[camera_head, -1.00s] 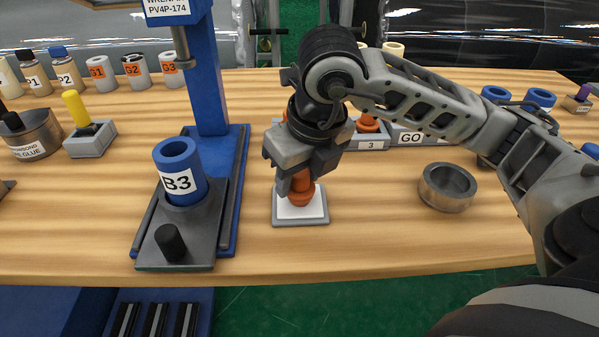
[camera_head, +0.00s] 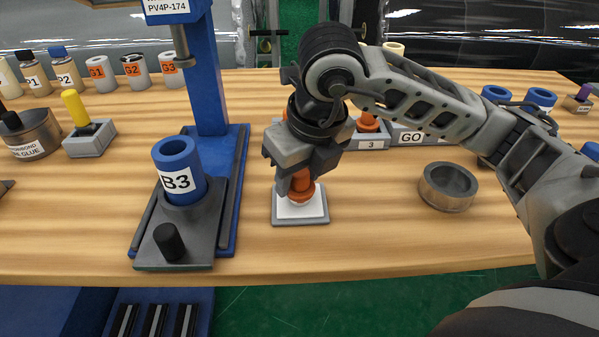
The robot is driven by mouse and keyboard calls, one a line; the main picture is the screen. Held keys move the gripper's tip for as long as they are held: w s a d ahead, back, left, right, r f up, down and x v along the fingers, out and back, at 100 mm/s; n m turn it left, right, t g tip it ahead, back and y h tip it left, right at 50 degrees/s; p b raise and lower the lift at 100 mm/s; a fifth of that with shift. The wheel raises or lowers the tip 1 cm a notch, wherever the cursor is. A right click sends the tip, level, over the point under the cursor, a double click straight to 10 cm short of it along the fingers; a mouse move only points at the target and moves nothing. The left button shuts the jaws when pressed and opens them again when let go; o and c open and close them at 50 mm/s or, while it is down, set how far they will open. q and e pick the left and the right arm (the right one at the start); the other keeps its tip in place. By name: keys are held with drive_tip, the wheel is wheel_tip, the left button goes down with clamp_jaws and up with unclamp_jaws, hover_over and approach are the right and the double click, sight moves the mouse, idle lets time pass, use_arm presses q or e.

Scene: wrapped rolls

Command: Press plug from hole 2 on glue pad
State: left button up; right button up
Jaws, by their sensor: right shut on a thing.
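An orange plug (camera_head: 301,193) is in my right gripper (camera_head: 297,180), which comes down over it from above. The plug stands upright over the white glue pad (camera_head: 287,211) on its square grey base. Its lower end appears to meet the white surface; the exact contact is hard to tell. The gripper hides the plug's upper part. Behind the gripper, a grey block labelled 3 (camera_head: 371,144) holds another orange plug (camera_head: 367,123). The hole that the held plug came from is hidden or cannot be told. My left gripper is not in view.
A blue press (camera_head: 211,90) with a blue roll labelled B3 (camera_head: 179,168) stands just left of the pad. A metal ring-shaped dish (camera_head: 447,188) lies to the right. Bottles and labelled cups line the back left. The front table strip is clear.

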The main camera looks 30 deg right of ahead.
idle(0.6)
drive_tip(key=shift+r+p, duration=2.45)
drive_tip(key=shift+r, duration=1.05)
